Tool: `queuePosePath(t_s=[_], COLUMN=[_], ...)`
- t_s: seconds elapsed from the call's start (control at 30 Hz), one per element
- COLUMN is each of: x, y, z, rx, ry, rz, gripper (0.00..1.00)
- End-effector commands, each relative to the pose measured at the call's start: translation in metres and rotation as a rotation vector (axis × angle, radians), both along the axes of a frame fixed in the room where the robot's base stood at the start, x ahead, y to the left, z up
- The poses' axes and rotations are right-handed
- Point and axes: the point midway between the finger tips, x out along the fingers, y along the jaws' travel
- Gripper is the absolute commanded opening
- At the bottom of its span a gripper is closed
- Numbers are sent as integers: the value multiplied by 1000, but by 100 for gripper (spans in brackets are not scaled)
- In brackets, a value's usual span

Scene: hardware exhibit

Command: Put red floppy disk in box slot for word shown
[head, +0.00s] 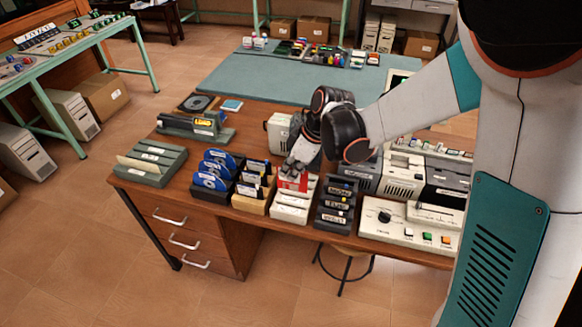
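The red floppy disk (293,183) stands upright in a cream slotted holder (290,213) near the front of the desk. My gripper (295,168) points down at the disk's top edge, with its fingers against or just above it. I cannot tell whether they are closed on it. A display unit (203,122) at the back left shows a yellow word that reads like LOAD. A grey-green box (152,162) with several slots and small white labels sits at the desk's left end. Its label words are too small to read.
Blue disks stand in a dark holder (218,171), beside a tan disk box (253,200). Right of my gripper are a black labelled rack (334,208) and a cream control panel (410,228) with a knob and buttons. The wooden desk (180,190) has bare surface between the grey-green box and blue disks.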

Motion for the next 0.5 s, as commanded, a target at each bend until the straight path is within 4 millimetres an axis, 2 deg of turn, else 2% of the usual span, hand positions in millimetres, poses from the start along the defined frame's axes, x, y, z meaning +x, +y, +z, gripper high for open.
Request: queuePosePath(t_s=[0.27, 0.5], x=[1, 1], y=[0, 0], z=[-11, -32], rx=[0, 1], ry=[0, -1], rz=[-5, -4], gripper=[0, 0])
